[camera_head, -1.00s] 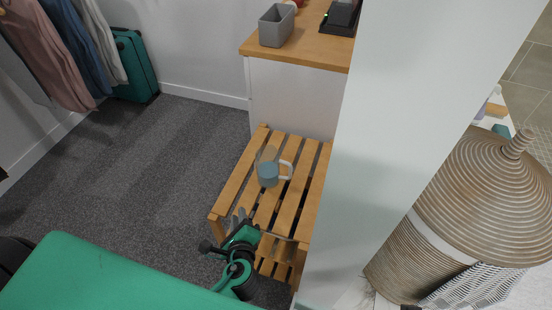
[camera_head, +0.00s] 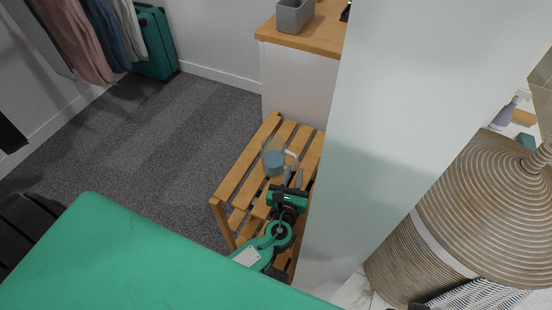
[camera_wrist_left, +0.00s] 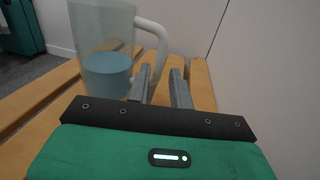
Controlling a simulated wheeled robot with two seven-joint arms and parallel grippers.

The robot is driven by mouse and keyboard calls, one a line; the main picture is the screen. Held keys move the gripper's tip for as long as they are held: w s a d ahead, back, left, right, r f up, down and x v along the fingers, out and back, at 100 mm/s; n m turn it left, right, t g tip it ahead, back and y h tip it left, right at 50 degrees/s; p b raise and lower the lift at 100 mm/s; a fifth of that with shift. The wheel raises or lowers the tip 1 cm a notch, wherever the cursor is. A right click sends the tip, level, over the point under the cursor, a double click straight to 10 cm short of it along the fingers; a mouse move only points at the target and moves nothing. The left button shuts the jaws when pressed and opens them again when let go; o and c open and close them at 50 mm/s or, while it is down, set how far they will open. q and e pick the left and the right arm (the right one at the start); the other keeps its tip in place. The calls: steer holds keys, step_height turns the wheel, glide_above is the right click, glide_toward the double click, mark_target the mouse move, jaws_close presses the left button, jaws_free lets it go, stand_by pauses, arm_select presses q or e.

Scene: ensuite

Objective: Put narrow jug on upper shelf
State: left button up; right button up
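The narrow jug (camera_head: 274,162), clear with blue liquid low inside and a whitish handle, stands upright on the top slats of a wooden rack (camera_head: 243,184). In the left wrist view the jug (camera_wrist_left: 104,62) is just ahead and left, its handle on the right side. My left gripper (camera_head: 294,178) is at the jug's handle side, low over the slats. Its fingers (camera_wrist_left: 160,76) are apart, with the handle's lower part showing near the tips. I cannot tell whether they touch it. My right gripper is not in view.
A white wall end (camera_head: 400,110) stands close on the rack's right. Behind the rack is a white cabinet with a wooden top (camera_head: 315,40) and a grey bin (camera_head: 295,16). A large woven basket (camera_head: 480,215) is at right. Carpet at left is open.

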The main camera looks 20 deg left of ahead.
mark_target(295, 167)
arm_select(q)
steer(key=shift+w+a, duration=0.15)
steer(key=shift+w, duration=0.75)
steer(key=shift+w+a, duration=0.2)
steer(key=shift+w, duration=0.7)
steer(key=shift+w+a, duration=0.15)
steer(key=shift+w, duration=0.75)
steer(key=shift+c, duration=0.4)
jaws_close()
